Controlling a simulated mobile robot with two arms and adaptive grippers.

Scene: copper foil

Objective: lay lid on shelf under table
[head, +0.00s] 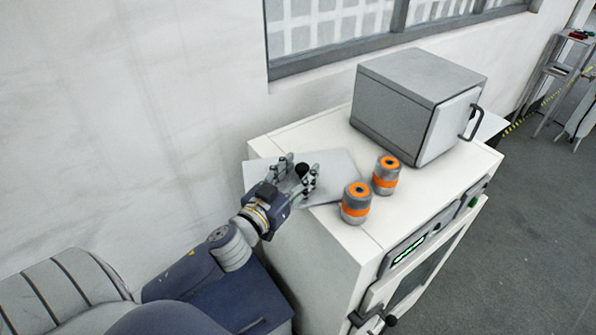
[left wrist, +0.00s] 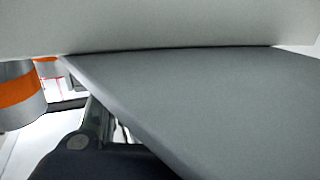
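A flat light-grey lid (head: 337,165) with a small black knob (head: 303,170) is at the near left part of the white table top (head: 345,235). The lid looks roughly level and reaches past the left edge of the top; whether it rests there or is lifted a little cannot be told. My left gripper (head: 300,177) is at the knob, with fingers on both sides of it; whether they press on it is not clear. In the left wrist view a broad grey plate (left wrist: 215,95), probably the lid, fills most of the picture. My right gripper is out of view. No shelf under the table shows.
Two grey canisters with orange bands (head: 356,203) (head: 386,175) stand close to the lid's right. A grey box oven (head: 395,105) stands behind them, against the wall. The table's front has a panel with a green display (head: 408,250). Open floor (head: 500,270) lies to the right.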

